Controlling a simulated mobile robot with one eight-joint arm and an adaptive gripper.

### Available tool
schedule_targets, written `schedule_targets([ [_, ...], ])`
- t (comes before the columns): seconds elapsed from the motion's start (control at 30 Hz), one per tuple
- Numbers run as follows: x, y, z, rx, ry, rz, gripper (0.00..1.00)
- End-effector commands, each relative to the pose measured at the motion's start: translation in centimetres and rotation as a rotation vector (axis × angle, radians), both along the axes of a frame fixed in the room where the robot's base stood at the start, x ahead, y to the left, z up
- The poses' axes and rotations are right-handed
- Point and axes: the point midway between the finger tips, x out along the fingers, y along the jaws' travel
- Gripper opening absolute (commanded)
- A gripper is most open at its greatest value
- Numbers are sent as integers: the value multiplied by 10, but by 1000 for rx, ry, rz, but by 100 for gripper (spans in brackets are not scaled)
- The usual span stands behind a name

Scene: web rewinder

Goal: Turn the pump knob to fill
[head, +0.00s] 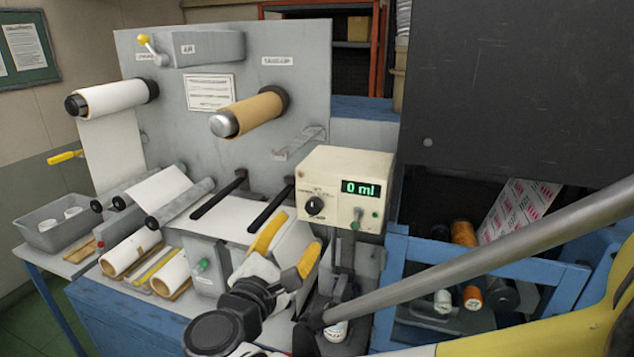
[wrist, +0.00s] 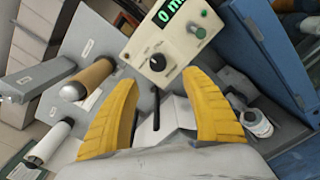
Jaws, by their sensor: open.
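The cream pump box (head: 345,189) stands right of the middle in the head view, with a green display (head: 361,189) reading 0 ml. Its round black knob (head: 314,205) is on the lower left of its face. A small green-tipped switch (head: 357,218) is to the right of the knob. In the wrist view the knob (wrist: 157,62) is ahead of my gripper, beyond the fingertips. My gripper (head: 288,247) has yellow fingers and is open and empty, below and left of the pump box. Its spread fingers (wrist: 160,80) also show in the wrist view. Neither finger touches the knob.
A brown roll (head: 250,113) and a white roll (head: 112,98) stick out from the grey panel (head: 290,60). Two black bars (head: 268,210) lie left of the pump box. A blue frame (head: 480,262) with spools is at the right. A white bottle (wrist: 256,122) stands right of my gripper.

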Motion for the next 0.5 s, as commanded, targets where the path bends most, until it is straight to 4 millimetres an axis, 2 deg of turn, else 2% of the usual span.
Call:
schedule_targets([
  [0.17, 15, -2, 2, -18, -10, 2, 55],
  [0.5, 77, -26, 1, -16, -8, 1, 55],
])
